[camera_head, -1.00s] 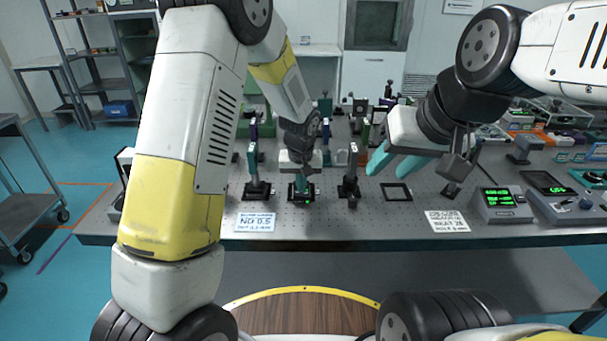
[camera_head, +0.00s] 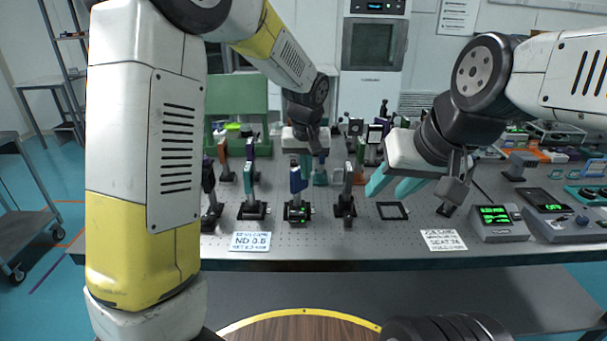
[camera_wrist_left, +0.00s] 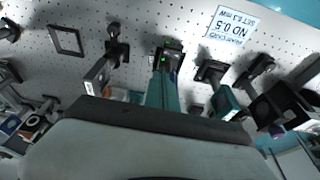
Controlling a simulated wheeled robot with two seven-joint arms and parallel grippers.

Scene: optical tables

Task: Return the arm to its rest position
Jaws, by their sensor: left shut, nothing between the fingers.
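My left gripper (camera_head: 305,167) is above the optical table (camera_head: 330,240), its teal fingers pointing down. In the left wrist view its fingers (camera_wrist_left: 162,92) are closed together and empty. A mount with a blue upper part (camera_head: 298,181) and a small green light on its black base stands upright just below and in front of it. From the head view I cannot tell the exact gap between them. My right gripper (camera_head: 398,187) is held over the right half of the table, its two teal fingers apart with nothing between them.
Several posts on black bases stand around, including one on the left (camera_head: 249,185) and one on the right (camera_head: 346,195). An empty black square frame (camera_head: 392,211), an ND 0.5 label (camera_head: 250,241), another label (camera_head: 443,240) and instrument boxes (camera_head: 495,222) are on the table.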

